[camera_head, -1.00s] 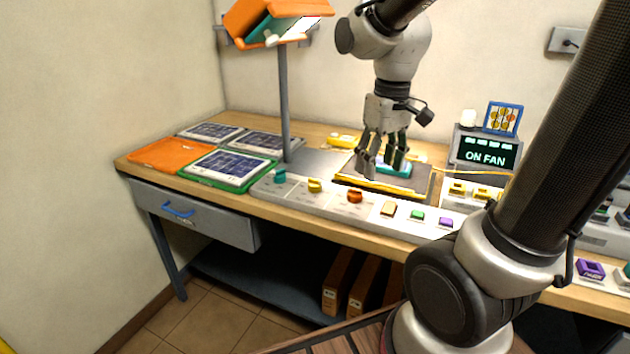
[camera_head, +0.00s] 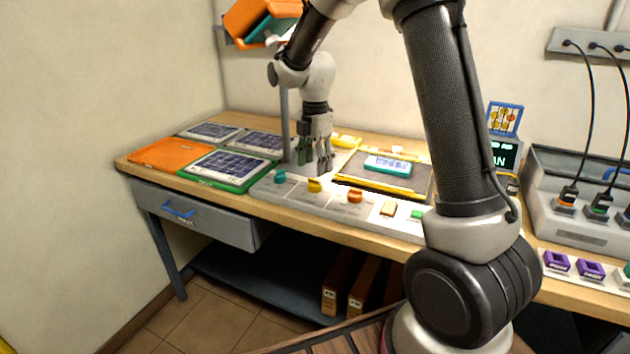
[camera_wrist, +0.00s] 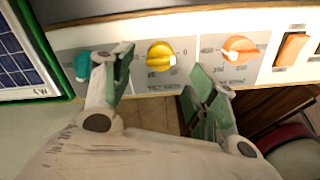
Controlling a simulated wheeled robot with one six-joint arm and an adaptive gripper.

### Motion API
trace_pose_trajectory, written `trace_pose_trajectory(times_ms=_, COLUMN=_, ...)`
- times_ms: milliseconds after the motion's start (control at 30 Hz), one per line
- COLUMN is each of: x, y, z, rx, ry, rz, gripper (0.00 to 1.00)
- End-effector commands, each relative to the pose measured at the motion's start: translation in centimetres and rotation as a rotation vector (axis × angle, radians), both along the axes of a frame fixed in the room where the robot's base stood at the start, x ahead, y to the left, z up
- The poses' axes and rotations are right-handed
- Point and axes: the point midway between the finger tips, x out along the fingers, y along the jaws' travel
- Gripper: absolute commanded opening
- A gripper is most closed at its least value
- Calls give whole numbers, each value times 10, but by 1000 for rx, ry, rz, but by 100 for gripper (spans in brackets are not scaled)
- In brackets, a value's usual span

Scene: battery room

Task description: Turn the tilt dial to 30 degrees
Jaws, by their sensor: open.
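The grey control strip along the bench front carries a teal dial (camera_head: 280,176), a yellow dial (camera_head: 315,186) and an orange dial (camera_head: 355,196). Their labels are too small to read, so I cannot tell which is the tilt dial. In the wrist view the yellow dial (camera_wrist: 160,57) lies ahead of the gap between my fingers, with the teal dial (camera_wrist: 82,66) left and the orange dial (camera_wrist: 240,50) right. My gripper (camera_head: 314,166) is open and empty, pointing down above and behind the yellow dial. It also shows in the wrist view (camera_wrist: 163,82), apart from the dial.
Solar panels (camera_head: 228,168) lie left of the strip, beside an orange panel (camera_head: 170,153). A grey post (camera_head: 285,125) rises close behind my gripper. A black-and-yellow mat (camera_head: 350,173) with a teal device (camera_head: 388,166) lies right. Square buttons (camera_head: 389,208) continue along the strip.

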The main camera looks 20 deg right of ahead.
Motion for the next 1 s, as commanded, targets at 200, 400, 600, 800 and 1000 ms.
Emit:
trace_pose_trajectory(times_ms=200, x=-1, y=0, z=-39, rx=-1, ry=4, rz=-2, gripper=58)
trace_pose_trajectory(times_ms=400, x=-1, y=0, z=-58, rx=-1, ry=2, rz=-3, gripper=58)
trace_pose_trajectory(times_ms=600, x=-1, y=0, z=-60, rx=0, ry=0, rz=-4, gripper=58)
trace_pose_trajectory(times_ms=800, x=-1, y=0, z=-60, rx=0, ry=1, rz=-4, gripper=38)
trace_pose_trajectory(times_ms=1000, x=-1, y=0, z=-60, rx=0, ry=0, rz=-4, gripper=11)
